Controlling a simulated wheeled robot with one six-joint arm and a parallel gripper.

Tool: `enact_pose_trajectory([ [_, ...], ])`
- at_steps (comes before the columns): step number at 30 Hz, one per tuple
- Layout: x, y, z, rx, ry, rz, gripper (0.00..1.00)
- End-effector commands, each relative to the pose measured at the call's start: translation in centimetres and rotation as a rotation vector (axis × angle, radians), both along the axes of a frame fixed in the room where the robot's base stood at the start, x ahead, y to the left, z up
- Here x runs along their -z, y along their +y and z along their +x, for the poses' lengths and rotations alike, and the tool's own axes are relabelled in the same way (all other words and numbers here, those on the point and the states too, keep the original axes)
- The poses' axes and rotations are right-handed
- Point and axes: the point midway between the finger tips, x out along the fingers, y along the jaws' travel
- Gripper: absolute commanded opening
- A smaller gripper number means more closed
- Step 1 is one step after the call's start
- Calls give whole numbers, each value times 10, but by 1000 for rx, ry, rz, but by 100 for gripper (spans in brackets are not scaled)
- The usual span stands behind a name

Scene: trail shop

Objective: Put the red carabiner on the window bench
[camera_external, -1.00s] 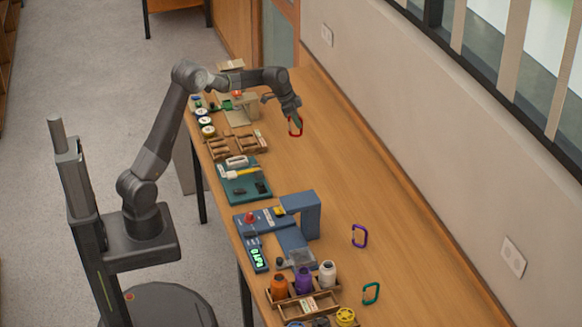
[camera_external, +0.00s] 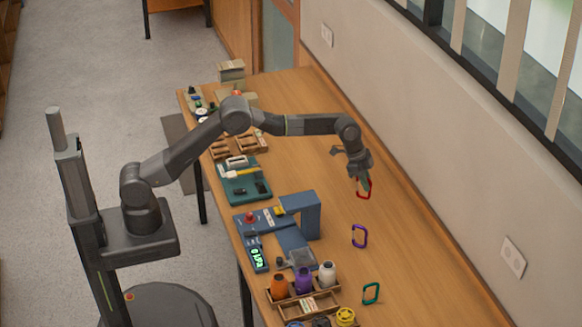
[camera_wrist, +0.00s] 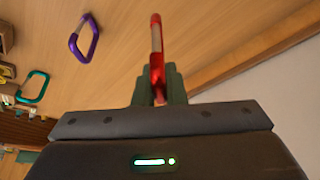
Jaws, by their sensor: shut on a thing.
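The red carabiner (camera_external: 364,189) is held in my gripper (camera_external: 361,178) above the right side of the long wooden bench (camera_external: 400,265) by the window wall. In the wrist view the red carabiner (camera_wrist: 156,50) stands between the two fingers of my gripper (camera_wrist: 158,85), which are shut on it. It points away from the palm.
A blue press-like fixture (camera_external: 300,205), a bottle rack (camera_external: 312,304) and a green tool tray (camera_external: 244,187) line the left side. Bare wood surrounds the gripper.

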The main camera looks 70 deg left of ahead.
Motion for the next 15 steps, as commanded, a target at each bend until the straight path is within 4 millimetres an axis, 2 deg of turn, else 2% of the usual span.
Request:
enact_pose_trajectory([
  [4,9,-2,-1,2,4,0,0],
  [9,41,-2,-1,1,4,0,0],
  [15,63,-1,0,2,1,1,0],
])
